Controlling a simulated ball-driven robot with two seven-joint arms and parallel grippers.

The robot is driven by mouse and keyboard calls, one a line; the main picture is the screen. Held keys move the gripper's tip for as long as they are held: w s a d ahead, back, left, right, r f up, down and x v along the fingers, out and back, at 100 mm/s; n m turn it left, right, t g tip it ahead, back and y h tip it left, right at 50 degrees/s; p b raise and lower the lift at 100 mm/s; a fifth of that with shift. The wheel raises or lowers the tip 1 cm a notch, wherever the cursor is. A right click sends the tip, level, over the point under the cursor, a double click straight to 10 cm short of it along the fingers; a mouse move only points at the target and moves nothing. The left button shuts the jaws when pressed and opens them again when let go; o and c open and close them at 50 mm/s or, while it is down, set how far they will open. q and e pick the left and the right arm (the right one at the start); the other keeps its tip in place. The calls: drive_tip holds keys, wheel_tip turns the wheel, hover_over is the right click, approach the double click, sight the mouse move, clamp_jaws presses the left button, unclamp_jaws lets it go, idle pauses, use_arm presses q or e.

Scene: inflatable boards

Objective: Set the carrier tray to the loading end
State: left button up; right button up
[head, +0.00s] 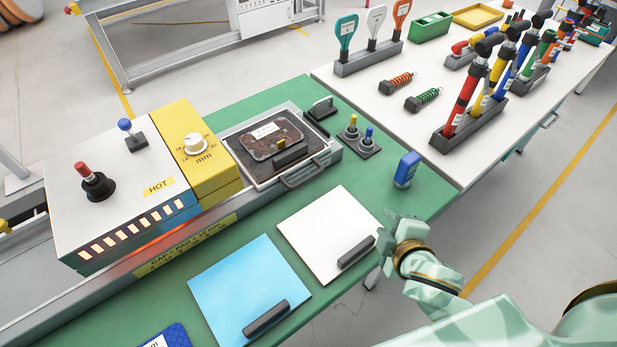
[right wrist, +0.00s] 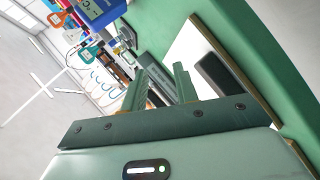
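The carrier tray (head: 331,153) is a grey metal frame with a pull handle at its front. It sits on the rail at the right of the heater box, clear of the box's opening. A dark mottled piece with a white label and a black grip (head: 279,143) lies on it. My right gripper (head: 385,243) is by the right corner of the white board, apart from the tray. In the right wrist view my right gripper (right wrist: 157,78) has its two fingers spread, with nothing seen between them. My left gripper is out of view.
The white heater box (head: 120,180) marked HOT has an orange glow beneath and a yellow dial unit (head: 195,150). A white board (head: 322,225) and a blue board (head: 245,285) lie on the green bench. A blue block (head: 406,169) stands near its right edge.

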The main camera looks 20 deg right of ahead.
sight(308, 177)
drive_tip(key=w+a+n+t+y, duration=0.1)
drive_tip(key=n+y, duration=0.1)
drive_tip(key=w+a+n+t+y, duration=0.1)
drive_tip(key=a+n+y, duration=0.1)
drive_tip(key=n, duration=0.1)
drive_tip(key=w+a+n+t+y, duration=0.1)
drive_tip(key=w+a+n+y, duration=0.1)
drive_tip(key=n, duration=0.1)
drive_tip(key=shift+r, duration=0.15)
drive_tip(key=shift+a+n+t+y, duration=0.35)
drive_tip(key=shift+n+y, duration=0.15)
drive_tip(key=shift+n, duration=0.1)
drive_tip(key=shift+w+a, duration=0.2)
drive_tip(key=shift+w, duration=0.1)
drive_tip(key=b+x, duration=0.3)
drive_tip(key=x, duration=1.2)
drive_tip(key=shift+w+a+f, duration=0.2)
drive_tip(key=shift+a, duration=0.05)
clamp_jaws()
